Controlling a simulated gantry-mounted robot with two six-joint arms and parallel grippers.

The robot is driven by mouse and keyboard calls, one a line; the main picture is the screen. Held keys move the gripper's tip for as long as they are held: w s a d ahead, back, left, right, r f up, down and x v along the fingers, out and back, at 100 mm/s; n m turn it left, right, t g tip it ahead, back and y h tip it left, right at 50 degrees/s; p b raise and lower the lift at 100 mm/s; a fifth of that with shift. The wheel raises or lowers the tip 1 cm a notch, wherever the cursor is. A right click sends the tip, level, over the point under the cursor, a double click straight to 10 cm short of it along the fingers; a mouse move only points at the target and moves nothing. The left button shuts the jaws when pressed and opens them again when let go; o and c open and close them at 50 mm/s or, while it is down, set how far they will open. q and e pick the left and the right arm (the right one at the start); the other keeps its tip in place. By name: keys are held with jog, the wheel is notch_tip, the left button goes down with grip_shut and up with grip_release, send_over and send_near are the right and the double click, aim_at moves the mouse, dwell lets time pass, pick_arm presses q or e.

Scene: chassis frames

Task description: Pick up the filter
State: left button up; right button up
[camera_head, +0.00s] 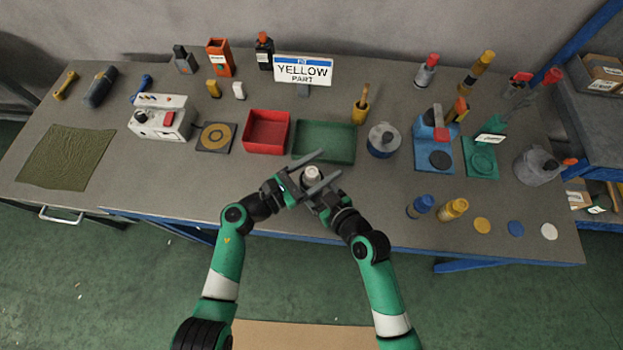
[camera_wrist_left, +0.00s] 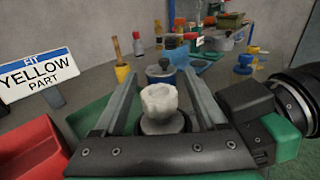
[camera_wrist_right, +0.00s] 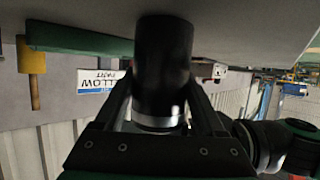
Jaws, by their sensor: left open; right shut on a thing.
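The filter appears to be the small cylinder with a whitish end (camera_head: 311,173) between my two grippers in the head view. My right gripper (camera_wrist_right: 160,112) is shut on it; the right wrist view shows its dark body (camera_wrist_right: 165,65) and silvery collar between the fingers. The left wrist view shows the whitish end (camera_wrist_left: 160,101) between the fingers of my left gripper (camera_wrist_left: 160,80). My left gripper is open, its fingers on either side of that end with visible gaps. Both grippers are near the table's front edge, in front of the green tray (camera_head: 325,158).
A red tray (camera_head: 247,133) and a sign reading "FIT YELLOW PART" (camera_head: 303,71) stand behind. A grey pot (camera_head: 383,141), blue fixture (camera_head: 424,150) and green fixture (camera_head: 480,158) are to the right. Blue (camera_head: 420,207) and yellow (camera_head: 453,210) bottles stand near the front.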

pick_arm(q)
grip_shut()
dwell(0.3)
pick_arm(e)
jog(key=o, duration=1.5)
pick_arm(q)
notch_tip(320, 180, up, 10)
pick_arm(e)
jog(key=shift+o, duration=0.2)
jog(key=shift+s, duration=0.1)
jog(key=v, duration=1.2)
